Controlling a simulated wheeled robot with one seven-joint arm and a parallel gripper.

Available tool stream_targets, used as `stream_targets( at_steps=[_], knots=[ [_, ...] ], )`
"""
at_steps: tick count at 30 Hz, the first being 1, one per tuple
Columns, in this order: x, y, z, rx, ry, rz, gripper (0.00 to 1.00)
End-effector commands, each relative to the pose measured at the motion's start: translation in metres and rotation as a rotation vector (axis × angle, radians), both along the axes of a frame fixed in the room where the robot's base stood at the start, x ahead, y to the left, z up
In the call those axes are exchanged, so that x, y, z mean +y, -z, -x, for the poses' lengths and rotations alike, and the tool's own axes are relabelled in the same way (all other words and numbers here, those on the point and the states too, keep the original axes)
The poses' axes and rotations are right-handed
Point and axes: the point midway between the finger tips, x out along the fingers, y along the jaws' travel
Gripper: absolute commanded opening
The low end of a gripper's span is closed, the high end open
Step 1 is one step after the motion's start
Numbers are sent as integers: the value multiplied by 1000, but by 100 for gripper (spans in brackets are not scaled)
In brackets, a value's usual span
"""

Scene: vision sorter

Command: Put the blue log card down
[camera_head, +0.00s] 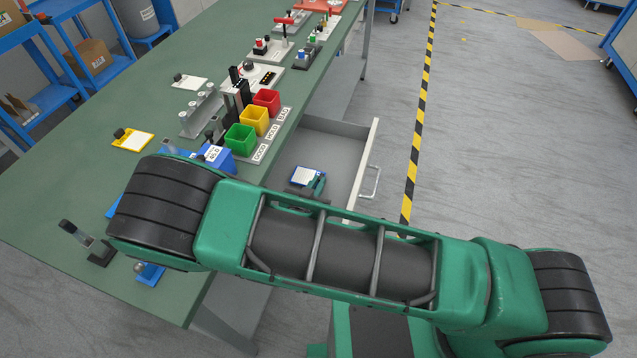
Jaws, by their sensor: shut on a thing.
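The blue log card (306,174), white-faced with a blue edge, shows at the open grey drawer (345,185). My gripper (317,184) is at the card's near right edge and shut on it. My own green arm hides most of the gripper and the near part of the drawer. I cannot tell whether the card touches the drawer floor or is held above it.
The green bench (60,190) carries green (240,138), yellow (254,120) and red (267,101) bins, a blue labelled box (214,155), a yellow-edged card (133,140) and a white card (190,82).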

Motion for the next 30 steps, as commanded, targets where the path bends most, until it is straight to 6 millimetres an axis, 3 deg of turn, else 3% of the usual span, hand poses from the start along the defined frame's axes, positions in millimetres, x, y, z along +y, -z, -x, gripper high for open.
stream_targets(
  at_steps=[7, 8, 9, 10, 19, 24, 30],
  knots=[
    [-2, 12, 2, 15, 3, 0, 0],
    [-3, 12, 2, 16, 3, 0, 16],
    [-3, 13, 2, 17, 4, 1, 25],
    [-3, 13, 2, 17, 4, 1, 27],
    [-1, 15, 1, 22, 0, 0, 27],
    [0, 2, 1, 22, -1, -2, 27],
    [14, -17, 38, 14, -5, -1, 27]
  ],
)
